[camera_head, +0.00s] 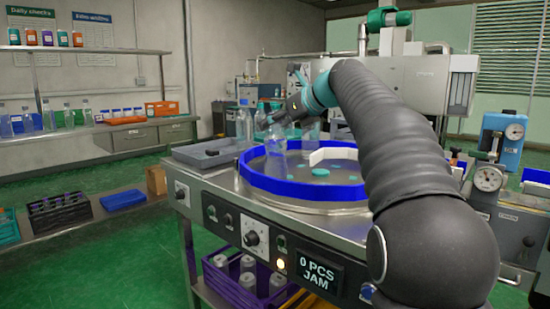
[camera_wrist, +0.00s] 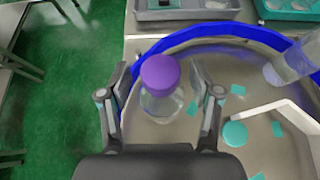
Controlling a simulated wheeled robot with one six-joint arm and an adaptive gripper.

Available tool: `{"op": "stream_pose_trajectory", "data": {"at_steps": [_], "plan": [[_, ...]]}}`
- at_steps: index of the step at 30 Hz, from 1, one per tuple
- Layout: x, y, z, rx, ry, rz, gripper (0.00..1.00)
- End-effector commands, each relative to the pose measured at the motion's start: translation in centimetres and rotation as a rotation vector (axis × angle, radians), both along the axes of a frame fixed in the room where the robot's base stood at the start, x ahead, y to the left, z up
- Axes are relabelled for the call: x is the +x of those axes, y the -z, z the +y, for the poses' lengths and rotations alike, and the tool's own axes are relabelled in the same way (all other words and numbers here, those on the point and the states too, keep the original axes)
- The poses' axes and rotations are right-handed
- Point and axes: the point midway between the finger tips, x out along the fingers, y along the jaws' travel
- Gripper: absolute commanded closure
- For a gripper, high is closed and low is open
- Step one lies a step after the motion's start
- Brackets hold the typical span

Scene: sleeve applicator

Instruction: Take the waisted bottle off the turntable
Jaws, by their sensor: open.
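The turntable (camera_head: 258,186) is a round metal table with a blue rim; its rim also shows in the wrist view (camera_wrist: 185,37). A clear bottle (camera_head: 277,147) stands upright at its left side in the head view, below my gripper (camera_head: 274,118). In the wrist view a clear bottle with a purple cap (camera_wrist: 158,72) is between the two open fingers of my gripper (camera_wrist: 160,80), with a gap on both sides. Seen from above, its waist cannot be made out. Another clear bottle (camera_wrist: 290,64) is farther right on the turntable.
A white angled guide (camera_wrist: 275,112) and teal discs (camera_wrist: 235,134) with teal scraps lie on the turntable, right of the purple-capped bottle. A grey tray (camera_head: 208,153) sits beyond the rim. Green floor is open at left.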

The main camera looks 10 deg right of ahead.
Motion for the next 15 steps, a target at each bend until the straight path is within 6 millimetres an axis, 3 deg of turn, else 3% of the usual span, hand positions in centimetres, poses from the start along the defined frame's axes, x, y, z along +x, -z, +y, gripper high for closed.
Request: {"op": "stream_pose_trajectory", "data": {"at_steps": [7,12,15], "plan": [[0.15,0.10,0.06,0.000,0.001,0.000,0.39],[0.15,0.10,0.07,0.000,0.001,0.000,0.81],[0.14,0.11,0.07,0.000,0.000,0.001,1.00]]}}
